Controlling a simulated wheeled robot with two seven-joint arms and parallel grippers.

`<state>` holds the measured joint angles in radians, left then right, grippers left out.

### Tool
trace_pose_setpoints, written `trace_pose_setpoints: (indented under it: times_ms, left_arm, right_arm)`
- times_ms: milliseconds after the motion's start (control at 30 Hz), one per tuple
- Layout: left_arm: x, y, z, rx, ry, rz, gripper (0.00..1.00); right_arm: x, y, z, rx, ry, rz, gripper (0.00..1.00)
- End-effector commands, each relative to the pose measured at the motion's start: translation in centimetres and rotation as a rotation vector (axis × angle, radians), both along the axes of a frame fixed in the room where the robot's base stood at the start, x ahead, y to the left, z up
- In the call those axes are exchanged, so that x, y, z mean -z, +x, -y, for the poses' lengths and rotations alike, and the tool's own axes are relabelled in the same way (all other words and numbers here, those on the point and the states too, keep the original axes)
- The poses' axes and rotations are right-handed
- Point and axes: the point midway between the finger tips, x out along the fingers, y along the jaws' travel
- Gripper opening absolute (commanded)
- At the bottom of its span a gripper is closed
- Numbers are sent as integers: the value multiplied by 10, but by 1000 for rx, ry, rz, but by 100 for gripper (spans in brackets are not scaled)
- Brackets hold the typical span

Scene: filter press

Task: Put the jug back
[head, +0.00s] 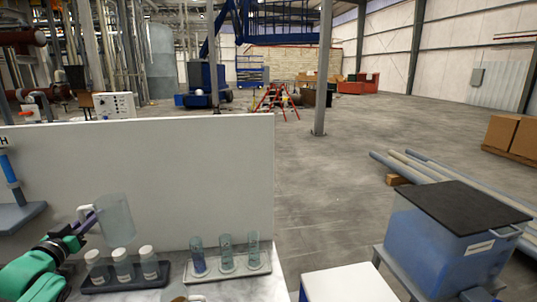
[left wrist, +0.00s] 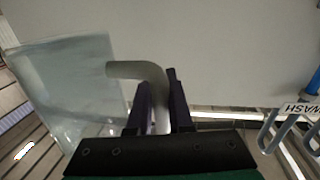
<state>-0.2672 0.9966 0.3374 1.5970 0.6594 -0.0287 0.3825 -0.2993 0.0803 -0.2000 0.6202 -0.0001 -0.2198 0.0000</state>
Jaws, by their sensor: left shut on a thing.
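The clear jug (head: 114,219) is held up in front of the white back panel at the left of the head view. My left gripper (head: 84,221) comes in from the left and is shut on the jug's handle. In the left wrist view the jug (left wrist: 75,85) fills the left side, and its pale bent handle (left wrist: 150,72) passes between the two dark fingers (left wrist: 160,105). The jug looks tilted in the wrist view. I see no liquid clearly in it. My right gripper is not in view.
A dark rack with several white-capped bottles (head: 122,264) and a light rack of clear tubes (head: 226,255) stand below the jug on the counter. A blue stand (head: 16,200) is at far left. A blue tank with a black lid (head: 440,240) stands at right.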

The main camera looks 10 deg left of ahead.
Motion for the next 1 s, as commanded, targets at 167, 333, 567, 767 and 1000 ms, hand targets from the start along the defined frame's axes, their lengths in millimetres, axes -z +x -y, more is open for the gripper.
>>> trace_pose_setpoints:
  times_ms: [167, 333, 567, 767, 1000]
  left_arm:
    - [29, 3, 32, 74, -6, -7, 0]
    - [58, 2, 71, 168, -5, -8, 0]
    - [118, -16, 156, 376, -6, -13, 0]
    - [180, -68, 261, 634, -6, -8, 0]
    - [213, -134, 349, 830, -7, -6, 0]
  right_arm:
    - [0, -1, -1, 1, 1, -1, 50]
    - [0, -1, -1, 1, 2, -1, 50]
    - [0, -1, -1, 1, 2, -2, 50]
    - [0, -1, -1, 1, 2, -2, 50]
    - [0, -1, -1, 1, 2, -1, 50]
